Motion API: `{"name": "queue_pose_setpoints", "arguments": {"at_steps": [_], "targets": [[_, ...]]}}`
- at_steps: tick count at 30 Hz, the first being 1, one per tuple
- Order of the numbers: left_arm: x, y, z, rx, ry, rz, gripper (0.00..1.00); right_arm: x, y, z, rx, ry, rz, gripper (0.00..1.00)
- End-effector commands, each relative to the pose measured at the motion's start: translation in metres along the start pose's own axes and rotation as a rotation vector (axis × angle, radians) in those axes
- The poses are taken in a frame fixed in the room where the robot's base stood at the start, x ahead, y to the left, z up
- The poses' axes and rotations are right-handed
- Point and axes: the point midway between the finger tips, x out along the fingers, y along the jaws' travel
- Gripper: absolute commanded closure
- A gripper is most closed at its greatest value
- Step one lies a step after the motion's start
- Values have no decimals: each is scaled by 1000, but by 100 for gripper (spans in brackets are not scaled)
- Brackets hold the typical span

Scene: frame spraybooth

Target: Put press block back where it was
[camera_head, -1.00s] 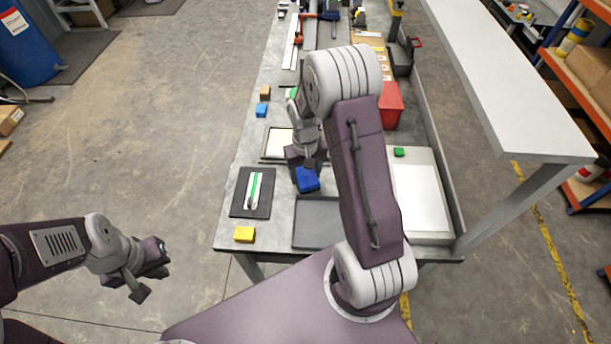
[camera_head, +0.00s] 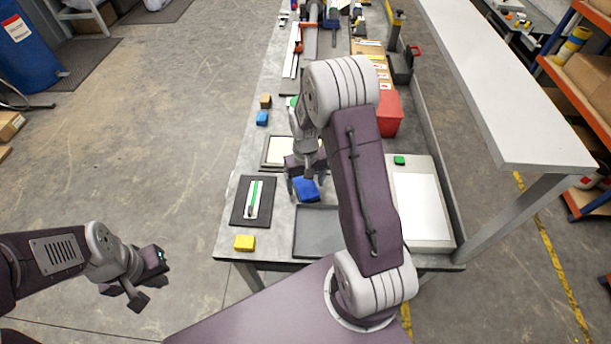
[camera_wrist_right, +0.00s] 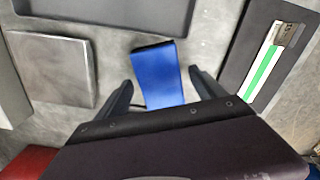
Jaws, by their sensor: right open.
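A blue block (camera_head: 306,189), which I take to be the press block, lies on the grey bench top. It sits just behind the dark empty tray (camera_head: 318,230). My right gripper (camera_head: 304,180) is open above it. In the right wrist view the blue block (camera_wrist_right: 158,76) shows between the spread fingers, with clear gaps on both sides. My left gripper (camera_head: 126,293) hangs off the bench at the left, over the floor, with nothing visible in it; its finger opening is unclear.
A black mat (camera_head: 237,214) with a green-and-white piece lies left of the block. A yellow block (camera_head: 244,243) is at the front edge. A white-topped panel (camera_head: 428,235) with a green block (camera_head: 399,160) and a red bin (camera_head: 388,117) stand right of my arm.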

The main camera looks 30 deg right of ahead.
Motion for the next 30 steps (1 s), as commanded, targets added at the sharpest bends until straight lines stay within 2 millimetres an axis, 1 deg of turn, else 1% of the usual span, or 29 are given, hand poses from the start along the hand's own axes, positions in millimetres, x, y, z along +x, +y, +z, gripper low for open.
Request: {"name": "queue_pose_setpoints", "arguments": {"at_steps": [6, 9, 12, 16, 20, 21, 23, 26, 27, 30], "targets": [[2, 0, 0, 0, 0, 0, 100, -56, 0, -2, 0, 8, 0, 20], [2, 0, 0, 0, 0, 0, 100, -80, 0, -1, 0, 7, 0, 20], [2, 0, 0, 0, 0, 0, 100, -98, 0, -1, 0, 5, 0, 20], [2, 0, 0, 0, 0, 0, 100, -110, 0, -1, 0, 3, 0, 20], [2, 0, 0, 0, 0, 0, 100, -113, 0, 0, -1, 2, 0, 20], [2, 0, 0, 0, 0, 0, 100, -112, -3, 4, -6, 4, -1, 20], [2, 0, 0, 0, 0, 0, 100, -111, -12, 18, -23, 14, -3, 20], [2, 0, 0, 0, 0, 0, 100, -104, -34, 59, -68, 44, -11, 20], [2, 0, 0, 0, 0, 0, 100, -101, -41, 76, -85, 58, -15, 20], [2, 0, 0, 0, 0, 0, 100, -93, -51, 112, -117, 85, -21, 20]]}}
